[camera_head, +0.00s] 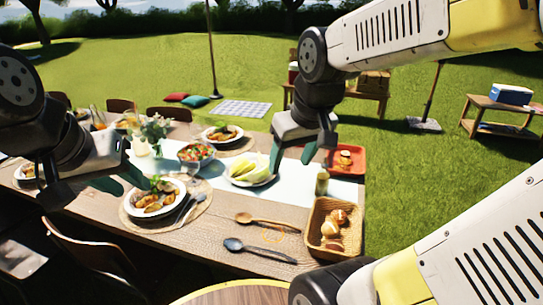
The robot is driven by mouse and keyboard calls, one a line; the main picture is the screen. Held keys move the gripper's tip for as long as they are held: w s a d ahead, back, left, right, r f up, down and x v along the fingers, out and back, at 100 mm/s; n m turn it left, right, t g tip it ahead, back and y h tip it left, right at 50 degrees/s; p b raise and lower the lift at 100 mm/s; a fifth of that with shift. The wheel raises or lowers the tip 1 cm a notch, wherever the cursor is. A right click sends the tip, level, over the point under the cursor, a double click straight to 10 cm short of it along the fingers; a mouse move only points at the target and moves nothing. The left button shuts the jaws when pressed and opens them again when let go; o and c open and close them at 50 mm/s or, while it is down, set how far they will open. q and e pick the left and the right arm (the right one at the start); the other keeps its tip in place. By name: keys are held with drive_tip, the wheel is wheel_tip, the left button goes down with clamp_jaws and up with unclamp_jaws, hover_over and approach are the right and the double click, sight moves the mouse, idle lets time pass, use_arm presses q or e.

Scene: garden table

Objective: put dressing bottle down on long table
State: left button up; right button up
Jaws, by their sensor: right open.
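A small olive-green bottle (322,184), which looks like the dressing bottle, stands upright on the long wooden table (215,225), at the right end of the pale runner. It is just behind the bread basket. My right gripper (293,158) is open, with its teal fingers apart and nothing seen between them. It hangs above the table, up and left of the bottle and apart from it. My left gripper (121,184) is over the left part of the table, near a plate of food. Its teal fingers look apart, and no held object shows.
A wicker bread basket (314,243) stands at the table's right end, with a red tray (357,160) behind. A wooden spoon (265,221) and a dark spoon (258,250) lie in front. Plates, a salad bowl (203,153) and glasses crowd the left and middle.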

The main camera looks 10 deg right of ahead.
drive_tip(key=shift+m+t+y, duration=0.7)
drive_tip(key=shift+m+t, duration=0.1)
drive_tip(key=s+a, duration=0.1)
drive_tip(key=s+a+r, duration=0.2)
drive_tip(key=s, duration=0.1)
drive_tip(key=shift+r, duration=0.1)
